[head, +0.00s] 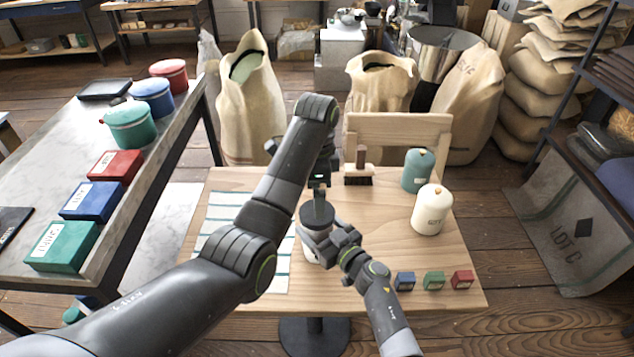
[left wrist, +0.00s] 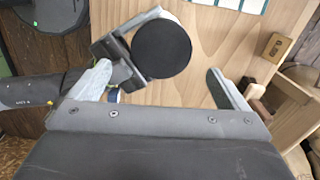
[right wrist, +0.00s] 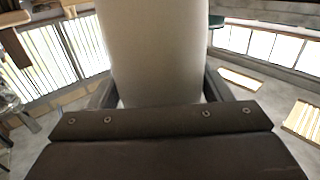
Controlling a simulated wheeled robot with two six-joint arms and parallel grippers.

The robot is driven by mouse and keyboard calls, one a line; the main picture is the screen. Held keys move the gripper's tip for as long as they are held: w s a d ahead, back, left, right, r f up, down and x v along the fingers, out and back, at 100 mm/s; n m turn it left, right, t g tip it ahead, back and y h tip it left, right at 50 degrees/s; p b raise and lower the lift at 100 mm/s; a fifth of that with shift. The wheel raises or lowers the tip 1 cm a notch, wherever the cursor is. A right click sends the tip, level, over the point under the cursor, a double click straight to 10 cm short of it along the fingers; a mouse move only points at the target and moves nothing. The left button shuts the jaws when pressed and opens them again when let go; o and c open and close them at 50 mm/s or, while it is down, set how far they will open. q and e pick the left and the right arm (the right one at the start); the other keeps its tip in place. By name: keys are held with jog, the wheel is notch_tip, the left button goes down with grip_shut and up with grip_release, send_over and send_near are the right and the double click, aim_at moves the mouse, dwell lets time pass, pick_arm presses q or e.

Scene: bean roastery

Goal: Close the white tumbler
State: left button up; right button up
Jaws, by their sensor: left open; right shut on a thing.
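The white tumbler (head: 310,250) stands upright near the middle of the wooden table, mostly hidden by my arms. A round black lid (left wrist: 161,48) sits on its top; the lid also shows in the head view (head: 318,217). How tightly it sits I cannot tell. My right gripper (head: 332,245) is shut on the tumbler's side; its pale wall (right wrist: 152,50) fills the space between the fingers in the right wrist view. My left gripper (left wrist: 163,88) is open and empty, above and beside the lid, with its fingers apart and not touching it.
A white canister (head: 430,213) and a teal canister (head: 418,172) stand at the table's right. A brush (head: 359,178) lies at the back. Small blue (head: 404,281), green (head: 433,281) and red (head: 461,280) boxes line the front right. A striped cloth (head: 222,240) lies left.

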pick_arm(q)
jog(key=n, duration=0.3)
jog(key=shift+r, duration=0.15)
jog(key=n, duration=0.4)
jog(key=shift+r+n, duration=0.2)
jog(key=shift+n, duration=0.2)
jog(key=n, duration=0.4)
jog(key=shift+w+r+n, duration=0.1)
jog(key=shift+r+n, duration=0.15)
jog(key=shift+n, duration=0.05)
jog(key=n, duration=0.4)
jog(key=shift+r+n, duration=0.2)
jog(key=shift+n, duration=0.1)
jog(key=shift+f, duration=0.1)
jog(key=shift+f, duration=3.95)
jog(key=shift+c, duration=0.4)
